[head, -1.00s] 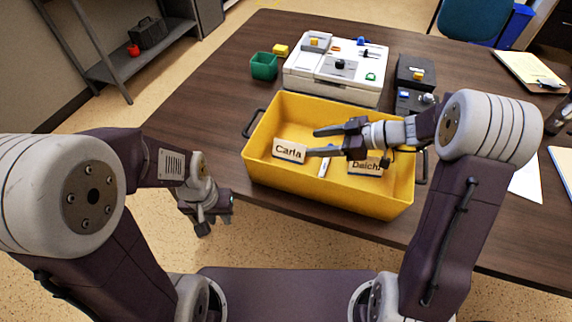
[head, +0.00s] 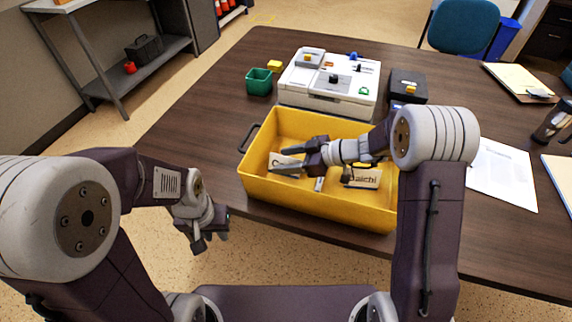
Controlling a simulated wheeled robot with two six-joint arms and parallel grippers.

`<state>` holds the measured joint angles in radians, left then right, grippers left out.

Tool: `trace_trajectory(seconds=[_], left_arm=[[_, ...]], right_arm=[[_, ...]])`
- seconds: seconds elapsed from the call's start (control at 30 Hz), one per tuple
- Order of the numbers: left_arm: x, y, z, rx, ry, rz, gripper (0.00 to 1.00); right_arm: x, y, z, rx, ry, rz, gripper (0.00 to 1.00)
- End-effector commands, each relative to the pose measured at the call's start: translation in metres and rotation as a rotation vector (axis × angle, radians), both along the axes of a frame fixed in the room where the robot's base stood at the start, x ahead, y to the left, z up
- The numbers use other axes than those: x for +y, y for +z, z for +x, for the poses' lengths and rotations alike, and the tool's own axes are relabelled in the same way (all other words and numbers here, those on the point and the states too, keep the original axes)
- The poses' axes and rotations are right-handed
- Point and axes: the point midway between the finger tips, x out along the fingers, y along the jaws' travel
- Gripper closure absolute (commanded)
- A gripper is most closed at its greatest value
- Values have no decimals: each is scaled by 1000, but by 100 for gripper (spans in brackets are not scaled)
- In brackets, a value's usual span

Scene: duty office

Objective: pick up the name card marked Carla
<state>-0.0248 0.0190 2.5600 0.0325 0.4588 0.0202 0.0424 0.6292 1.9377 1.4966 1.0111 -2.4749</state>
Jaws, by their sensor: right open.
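The Carla name card (head: 283,161) is a white card inside the yellow bin (head: 320,204), toward its left side. It is partly hidden by my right gripper, and only the start of its name shows. My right gripper (head: 279,160) is open, with its fingers pointing left across the card, one above it and one below it in the picture. I cannot tell whether they touch it. The Daichi card (head: 366,179) is in the bin to the right, partly covered by my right arm. My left gripper (head: 211,241) hangs outside the bin, left of the table's front edge.
A small white item (head: 319,184) lies in the bin between the cards. Behind the bin stand a white box (head: 325,95) with small parts on it, a green cup (head: 259,82) and a dark box (head: 408,86). Papers (head: 503,173) lie at right. The table's left side is clear.

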Motion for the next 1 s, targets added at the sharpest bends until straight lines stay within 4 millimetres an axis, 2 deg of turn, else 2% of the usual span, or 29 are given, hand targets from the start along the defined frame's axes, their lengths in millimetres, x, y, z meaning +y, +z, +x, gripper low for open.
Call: trace_trajectory(seconds=[0.03, 0.2, 0.23, 0.53, 0.63, 0.77, 0.87, 1.0], left_arm=[[0, 0, 0, 0, 0, 0, 75], [0, 0, 0, 0, 0, 0, 75], [0, 0, 0, 0, 0, 0, 75], [0, 0, 0, 0, 0, 0, 75], [0, 1, 0, 0, 0, 0, 75], [0, 4, 0, 0, 0, 0, 75], [0, 8, 0, 0, 0, 0, 75], [0, 7, 0, 0, 0, 0, 75]], right_arm=[[0, 0, 0, 0, 0, 0, 50], [0, 0, 0, 0, 0, 0, 97], [0, 0, 0, 0, 0, 0, 100], [0, 1, 0, -1, 0, 0, 100], [0, 7, 0, -3, 1, 0, 100], [0, 24, 0, -6, 1, 0, 100], [0, 45, 1, -9, 1, -1, 100], [-28, 61, -16, -4, -5, 0, 100]])
